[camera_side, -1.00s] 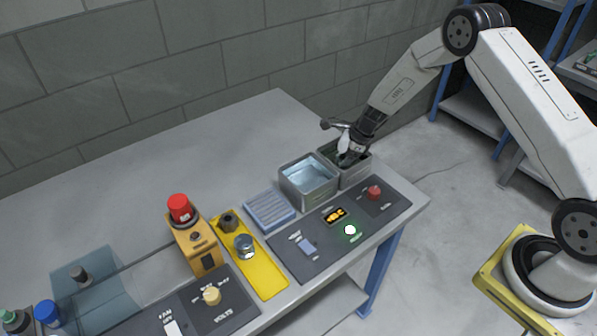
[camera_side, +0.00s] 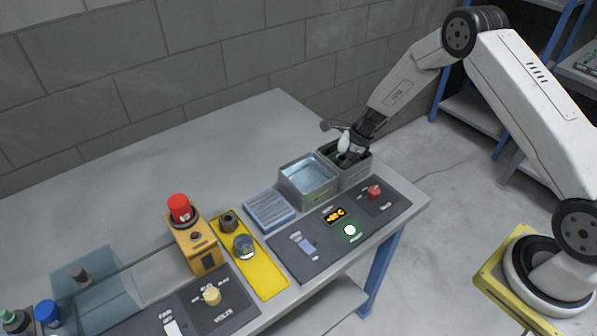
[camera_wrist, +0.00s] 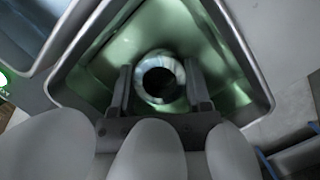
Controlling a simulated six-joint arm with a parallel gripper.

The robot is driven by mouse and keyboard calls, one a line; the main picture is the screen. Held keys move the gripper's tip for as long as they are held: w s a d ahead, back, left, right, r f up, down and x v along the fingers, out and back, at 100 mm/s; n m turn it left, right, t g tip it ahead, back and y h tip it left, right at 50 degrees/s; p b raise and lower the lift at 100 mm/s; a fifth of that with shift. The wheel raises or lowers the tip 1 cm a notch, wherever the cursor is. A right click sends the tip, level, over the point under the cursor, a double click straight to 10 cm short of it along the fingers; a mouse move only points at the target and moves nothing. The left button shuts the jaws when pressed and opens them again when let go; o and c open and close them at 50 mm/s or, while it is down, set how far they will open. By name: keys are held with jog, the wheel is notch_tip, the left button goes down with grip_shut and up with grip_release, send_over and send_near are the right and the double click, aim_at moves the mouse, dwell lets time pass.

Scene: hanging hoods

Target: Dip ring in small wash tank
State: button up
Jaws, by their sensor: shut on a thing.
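My gripper (camera_wrist: 160,92) is shut on a pale, shiny ring (camera_wrist: 160,57) with a dark hole, held between its two dark fingers in the wrist view. The ring is inside the walls of a small grey metal tank (camera_wrist: 232,35) with a greenish inside. In the side view my gripper (camera_side: 350,152) reaches down into this tank (camera_side: 355,175), the right one of two, and hides the ring. I cannot tell how deep the ring sits in any liquid.
A wider metal tank (camera_side: 309,192) with clear bluish liquid stands directly left. A ribbed grey-blue tray (camera_side: 270,210) lies further left. A control panel (camera_side: 310,260) with a red knob (camera_side: 374,193) and a lit green lamp (camera_side: 350,230) is in front. The wall is behind.

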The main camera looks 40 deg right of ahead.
jog(key=shift+r, duration=0.1)
dwell(2.9)
notch_tip(320, 180, up, 8)
jog(key=shift+r, duration=0.15)
dwell(1.3)
jog(key=shift+a, duration=0.1)
dwell(1.2)
